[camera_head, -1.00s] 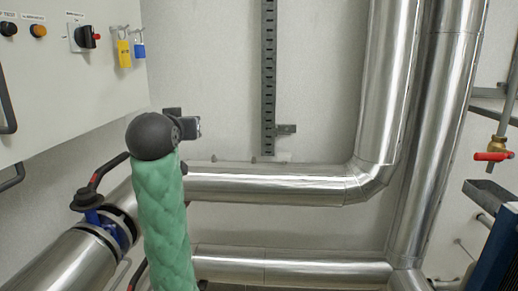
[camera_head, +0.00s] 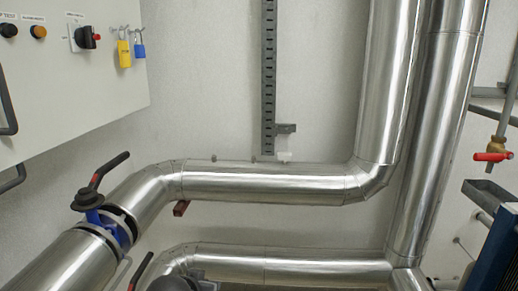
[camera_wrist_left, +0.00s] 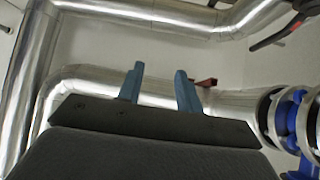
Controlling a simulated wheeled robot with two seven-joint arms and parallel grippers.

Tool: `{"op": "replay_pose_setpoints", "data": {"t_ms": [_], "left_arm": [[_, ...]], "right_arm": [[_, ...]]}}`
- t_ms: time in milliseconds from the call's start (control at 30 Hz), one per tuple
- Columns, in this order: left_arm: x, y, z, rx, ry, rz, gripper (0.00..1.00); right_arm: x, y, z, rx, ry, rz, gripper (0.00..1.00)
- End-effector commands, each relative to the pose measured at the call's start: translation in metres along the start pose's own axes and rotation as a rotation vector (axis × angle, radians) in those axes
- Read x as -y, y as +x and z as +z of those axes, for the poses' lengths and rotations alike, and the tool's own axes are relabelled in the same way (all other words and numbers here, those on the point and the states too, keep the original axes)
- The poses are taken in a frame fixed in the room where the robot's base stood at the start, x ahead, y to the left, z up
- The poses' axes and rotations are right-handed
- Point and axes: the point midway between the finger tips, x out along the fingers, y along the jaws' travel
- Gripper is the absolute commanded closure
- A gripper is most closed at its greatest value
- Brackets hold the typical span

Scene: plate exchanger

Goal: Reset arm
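My left gripper (camera_wrist_left: 160,88) shows in the left wrist view with its two blue fingers apart and nothing between them. Pipes lie behind the fingers, and the gripper's distance to them cannot be told. In the head view neither gripper shows. Only a dark rounded shape, which I cannot identify for sure, shows at the bottom edge.
A blue valve (camera_head: 100,215) with a black lever sits on the left pipe. Silver pipes (camera_head: 265,183) cross the wall. A grey cabinet (camera_head: 75,110) with a yellow padlock (camera_head: 124,53) and a blue padlock (camera_head: 139,51) stands at left. A red-handled tap (camera_head: 493,157) is at right.

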Motion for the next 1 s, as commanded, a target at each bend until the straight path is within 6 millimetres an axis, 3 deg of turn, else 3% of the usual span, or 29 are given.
{"op": "replay_pose_setpoints", "data": {"t_ms": [33,367,700,833,1000], "left_arm": [[-0.002,0.003,0.023,0.037,0.000,0.004,0.65],[-0.019,0.007,0.161,0.259,-0.003,0.031,0.65],[-0.036,-0.018,0.301,0.493,-0.020,0.058,0.65],[-0.043,-0.033,0.344,0.567,-0.030,0.067,0.65],[-0.049,-0.046,0.376,0.623,-0.040,0.076,0.65]], "right_arm": [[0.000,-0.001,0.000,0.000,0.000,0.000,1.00],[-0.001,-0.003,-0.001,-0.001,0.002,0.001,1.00],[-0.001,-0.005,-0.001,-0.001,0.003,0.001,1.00],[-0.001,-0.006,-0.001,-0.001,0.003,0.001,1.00],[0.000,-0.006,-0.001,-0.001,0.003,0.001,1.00]]}}
